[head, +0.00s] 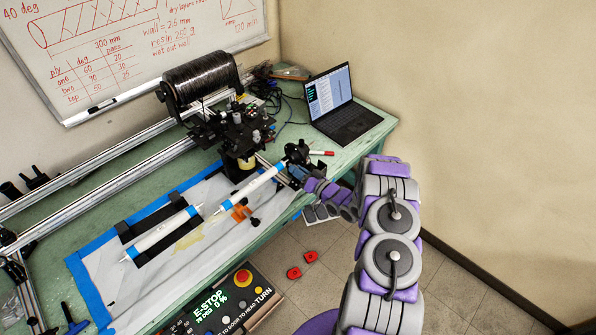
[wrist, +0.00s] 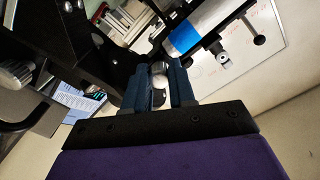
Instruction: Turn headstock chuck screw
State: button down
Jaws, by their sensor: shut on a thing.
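The headstock chuck (head: 297,152) is a dark fitting at the right end of a white tube (head: 248,188) with blue bands. In the wrist view, the blue-banded tube end (wrist: 190,38) sits beside black chuck parts. My gripper (wrist: 159,85) has its two dark blue fingers shut on a small metallic chuck screw (wrist: 158,70), whose rounded end shows between them. The rest of the screw is hidden by the fingers. In the head view, my gripper (head: 300,177) is at the chuck, and the screw is too small to make out.
A second white tube (head: 160,235) lies on a black cradle to the left. A black fiber spool (head: 200,82) stands above the winding carriage. A laptop (head: 340,105) is on the green bench behind the chuck. An E-stop panel (head: 218,305) is at the front.

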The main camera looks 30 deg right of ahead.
jog(key=shift+d, duration=0.1)
jog(key=c, duration=1.2)
grip_release()
jog(key=v, duration=1.7)
jog(key=shift+s+d+f, duration=0.1)
jog(key=shift+d, duration=0.05)
